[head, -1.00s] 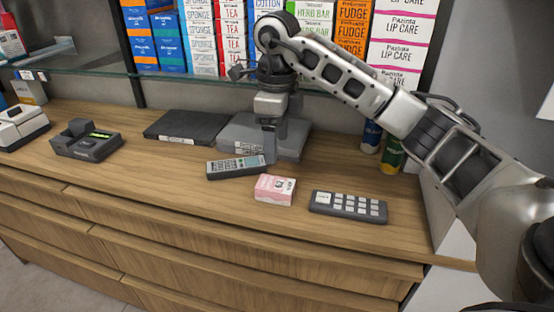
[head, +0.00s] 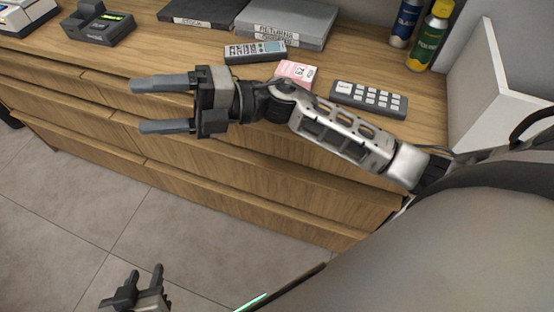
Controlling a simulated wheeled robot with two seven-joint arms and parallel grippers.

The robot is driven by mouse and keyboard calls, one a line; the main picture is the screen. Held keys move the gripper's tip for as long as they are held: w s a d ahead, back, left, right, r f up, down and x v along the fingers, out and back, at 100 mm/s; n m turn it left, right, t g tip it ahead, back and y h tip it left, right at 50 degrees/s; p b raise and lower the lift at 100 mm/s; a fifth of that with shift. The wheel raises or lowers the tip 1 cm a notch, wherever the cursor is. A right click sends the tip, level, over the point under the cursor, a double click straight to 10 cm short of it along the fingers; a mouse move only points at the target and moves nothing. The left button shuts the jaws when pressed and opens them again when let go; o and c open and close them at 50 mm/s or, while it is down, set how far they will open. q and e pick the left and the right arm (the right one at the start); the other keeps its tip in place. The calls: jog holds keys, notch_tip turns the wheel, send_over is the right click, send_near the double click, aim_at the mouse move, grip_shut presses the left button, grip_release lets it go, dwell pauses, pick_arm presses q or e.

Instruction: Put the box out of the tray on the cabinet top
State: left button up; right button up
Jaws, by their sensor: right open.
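The small pink and white box (head: 299,70) lies on the wooden cabinet top (head: 225,72), between a handset and a keypad. My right forearm partly covers its near edge. The grey tray marked "RETURNS" (head: 318,40) stands behind it, apart from the box; its inside cannot be made out. My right gripper (head: 148,106) is open and empty, in front of the cabinet's drawers and left of the box. My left gripper (head: 146,274) is open and empty, low over the floor at the bottom left.
The dark handset (head: 250,54) and the dark keypad (head: 365,98) flank the box. A dark flat case (head: 205,10) and a card terminal (head: 98,28) stand further left. A green spray can (head: 430,40) is at the back right. The floor (head: 75,190) before the drawers is clear.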

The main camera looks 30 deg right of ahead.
jog(key=w+d+f+m+t+h, duration=0.1)
jog(key=d+f+m+t+h, duration=0.25)
jog(key=m+t, duration=0.4)
jog(key=w+d+f+m+t+h, duration=0.15)
jog(key=f+m+t+h, duration=0.3)
jog(key=m, duration=0.65)
jog(key=s+d+f+m+g+h, duration=0.3)
jog(key=s+d+f+m+h, duration=0.1)
jog(key=s+f+m, duration=0.3)
jog(key=s+d+f+m+g+h, duration=0.2)
jog(key=s+d+f+m+h, duration=0.2)
jog(key=f, duration=0.8)
jog(key=s+m+h, duration=0.1)
jog(key=s+m, duration=0.1)
jog(key=s, duration=0.1)
jog(key=shift+m+g, duration=0.35)
jog(key=shift+g, duration=0.05)
jog(key=shift+s, duration=0.1)
